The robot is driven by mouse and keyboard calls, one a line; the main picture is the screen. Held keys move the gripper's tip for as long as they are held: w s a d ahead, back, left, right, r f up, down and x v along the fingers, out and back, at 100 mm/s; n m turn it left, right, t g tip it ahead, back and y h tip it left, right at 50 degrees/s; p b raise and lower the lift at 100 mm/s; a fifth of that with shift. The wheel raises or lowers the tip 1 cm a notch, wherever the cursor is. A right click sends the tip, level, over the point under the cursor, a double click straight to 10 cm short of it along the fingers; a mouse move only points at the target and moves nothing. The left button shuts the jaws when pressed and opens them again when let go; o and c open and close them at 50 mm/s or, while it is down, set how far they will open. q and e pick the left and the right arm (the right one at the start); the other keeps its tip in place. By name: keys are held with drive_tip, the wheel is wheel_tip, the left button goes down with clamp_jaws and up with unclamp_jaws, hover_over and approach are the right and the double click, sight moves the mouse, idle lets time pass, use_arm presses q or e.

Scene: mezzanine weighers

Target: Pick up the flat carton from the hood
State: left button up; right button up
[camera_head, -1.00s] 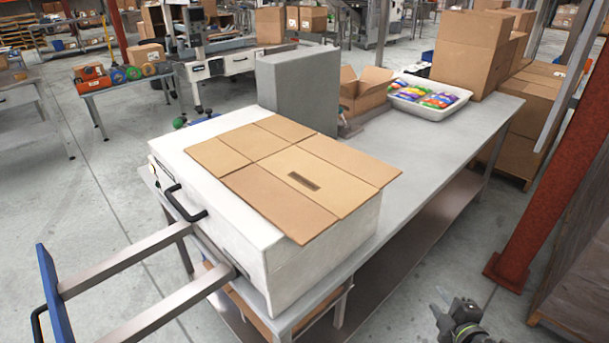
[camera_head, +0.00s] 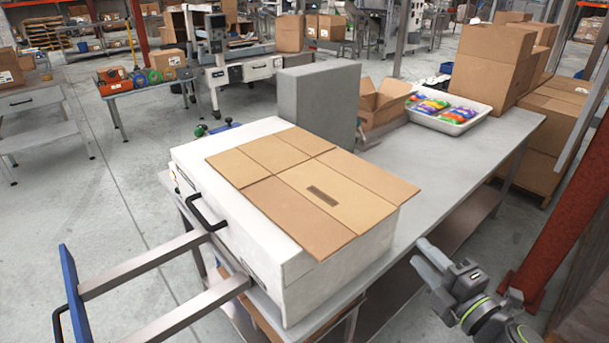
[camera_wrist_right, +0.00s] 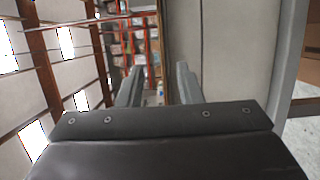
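The flat carton (camera_head: 335,190) is a brown folded sheet with creased panels and a dark slot. It lies flat on top of the white hood (camera_head: 233,225), its right and front edges reaching to or past the hood's edge. My right gripper (camera_head: 427,257) is to the right of the hood and carton, apart from both. In the right wrist view its two fingers (camera_wrist_right: 158,88) stand apart with nothing between them. My left gripper is not in view.
The hood sits on a grey table (camera_head: 420,165). A grey block (camera_head: 318,102), an open box (camera_head: 383,103) and a white tray (camera_head: 455,122) of coloured packets stand behind it. A red post (camera_head: 565,215) rises at the right. A blue-ended metal frame (camera_head: 75,295) juts out at left.

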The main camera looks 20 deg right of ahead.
drive_tip(key=w, duration=0.4)
drive_tip(key=w+a, duration=0.1)
drive_tip(key=w, duration=0.4)
drive_tip(key=w+a+p, duration=0.1)
drive_tip(key=w, duration=0.4)
drive_tip(key=shift+f, duration=0.15)
clamp_jaws()
